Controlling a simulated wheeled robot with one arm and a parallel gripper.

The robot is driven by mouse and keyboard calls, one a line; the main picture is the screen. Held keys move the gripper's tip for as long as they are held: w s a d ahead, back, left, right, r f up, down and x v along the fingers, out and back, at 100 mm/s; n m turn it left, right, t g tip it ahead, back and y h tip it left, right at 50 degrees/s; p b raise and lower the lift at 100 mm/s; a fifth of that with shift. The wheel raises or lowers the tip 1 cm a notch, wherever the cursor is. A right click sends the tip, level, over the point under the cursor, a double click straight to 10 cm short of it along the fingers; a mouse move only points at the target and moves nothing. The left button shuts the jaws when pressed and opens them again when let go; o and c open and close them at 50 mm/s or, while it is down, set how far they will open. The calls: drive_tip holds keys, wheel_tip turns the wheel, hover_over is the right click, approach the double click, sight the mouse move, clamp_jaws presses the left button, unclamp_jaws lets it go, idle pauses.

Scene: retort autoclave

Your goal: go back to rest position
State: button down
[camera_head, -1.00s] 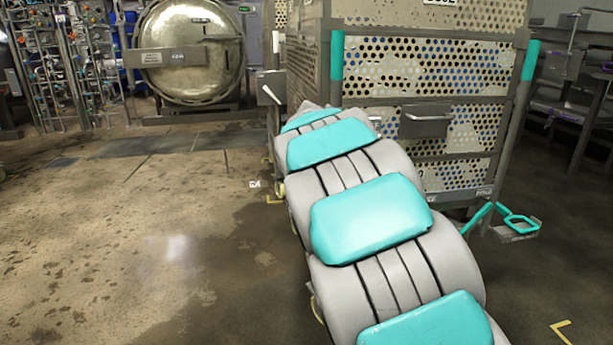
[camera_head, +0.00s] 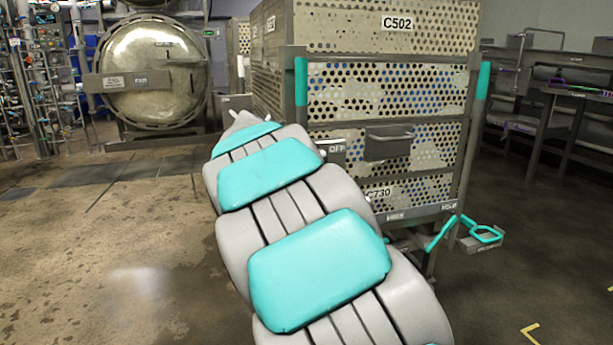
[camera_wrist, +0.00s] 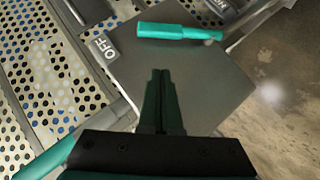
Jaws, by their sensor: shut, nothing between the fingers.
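My gripper (camera_wrist: 161,78) is shut and empty in the wrist view, its two dark fingers together in front of a grey panel (camera_wrist: 205,92) marked OFF. A teal handle (camera_wrist: 180,31) lies beyond the fingertips, apart from them as far as I can tell. In the head view my grey and teal arm reaches forward to the left side of the perforated cart (camera_head: 385,90). The gripper itself is hidden there behind the arm.
The cart has teal upright grips, a grey front handle (camera_head: 389,143) and a teal pedal loop (camera_head: 487,234) low at right. A round autoclave door (camera_head: 152,75) stands at the back left. Desks (camera_head: 545,85) stand at the right. The floor at left is clear.

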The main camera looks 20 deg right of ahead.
drive_tip(key=v, duration=0.6)
drive_tip(key=s+d+f+m+g+y, duration=0.1)
drive_tip(key=s+d+f+m+g, duration=0.15)
drive_tip(key=s+f, duration=0.55)
drive_tip(key=s+d+f+m+g+y, duration=0.1)
drive_tip(key=s+d+f+g, duration=0.25)
drive_tip(key=s, duration=0.75)
drive_tip(key=s+a+f+g+y, duration=0.1)
drive_tip(key=s+a+f+g, duration=0.1)
drive_tip(key=s, duration=0.7)
drive_tip(key=s+a+f+g+y, duration=0.2)
drive_tip(key=s+a+f, duration=0.2)
drive_tip(key=s+f, duration=0.3)
drive_tip(key=s+a+f+g+y, duration=0.1)
drive_tip(key=s+a+f, duration=0.3)
drive_tip(key=s, duration=0.7)
drive_tip(key=shift+s+f+m+g+y, duration=0.3)
drive_tip(key=shift+f+m+g+y, duration=0.1)
drive_tip(key=shift+f+y, duration=0.35)
drive_tip(key=shift+w, duration=0.15)
